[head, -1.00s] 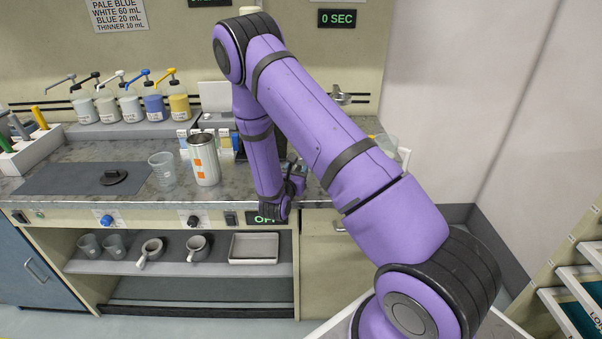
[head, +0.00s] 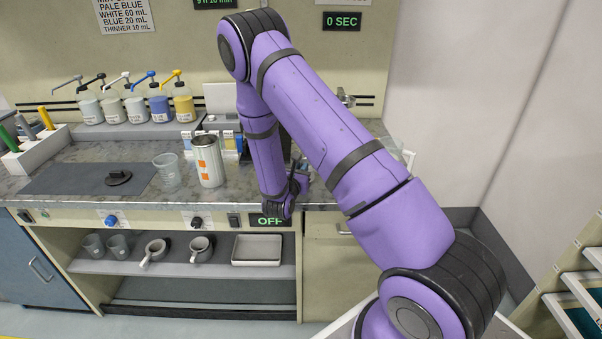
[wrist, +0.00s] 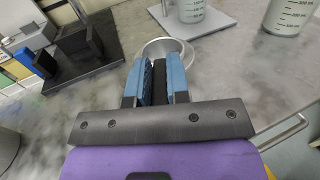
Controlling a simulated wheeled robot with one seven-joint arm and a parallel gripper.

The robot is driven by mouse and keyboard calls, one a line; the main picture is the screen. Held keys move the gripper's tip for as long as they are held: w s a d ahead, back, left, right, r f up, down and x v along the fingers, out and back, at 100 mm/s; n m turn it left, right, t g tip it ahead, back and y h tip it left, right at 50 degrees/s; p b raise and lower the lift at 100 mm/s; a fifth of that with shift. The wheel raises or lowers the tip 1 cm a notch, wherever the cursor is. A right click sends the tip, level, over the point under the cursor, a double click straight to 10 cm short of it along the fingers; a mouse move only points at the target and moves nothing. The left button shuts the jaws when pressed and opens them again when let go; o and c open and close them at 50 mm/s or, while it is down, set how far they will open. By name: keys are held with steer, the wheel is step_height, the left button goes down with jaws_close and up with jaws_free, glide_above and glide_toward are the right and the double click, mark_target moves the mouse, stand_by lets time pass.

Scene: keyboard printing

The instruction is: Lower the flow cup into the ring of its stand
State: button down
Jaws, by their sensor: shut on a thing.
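In the wrist view my gripper (wrist: 160,72) has its two blue-padded fingers closed on a dark, narrow handle. Just beyond the fingertips is a pale metallic round cup (wrist: 166,46), which looks like the flow cup on that handle. It appears over the grey stone worktop; I cannot tell its height. I cannot make out the stand or its ring for certain in either view. In the head view my arm hides most of the gripper and what it holds, near the counter's front edge.
A beaker stands on a pale plate (wrist: 195,24) beyond the cup, with another beaker (wrist: 287,14) to its right. A dark tray (wrist: 80,68) with black blocks lies at left. In the head view, a metal can (head: 209,162) and clear beaker (head: 167,170) stand left of my arm.

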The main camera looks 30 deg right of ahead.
step_height(320, 180, up, 2)
steer(key=shift+r, duration=0.15)
steer(key=s+a+r, duration=0.1)
steer(key=s+a, duration=0.7)
steer(key=s, duration=0.5)
steer(key=shift+s+a+r, duration=0.2)
steer(key=shift+s+a, duration=0.1)
steer(key=shift+a, duration=0.05)
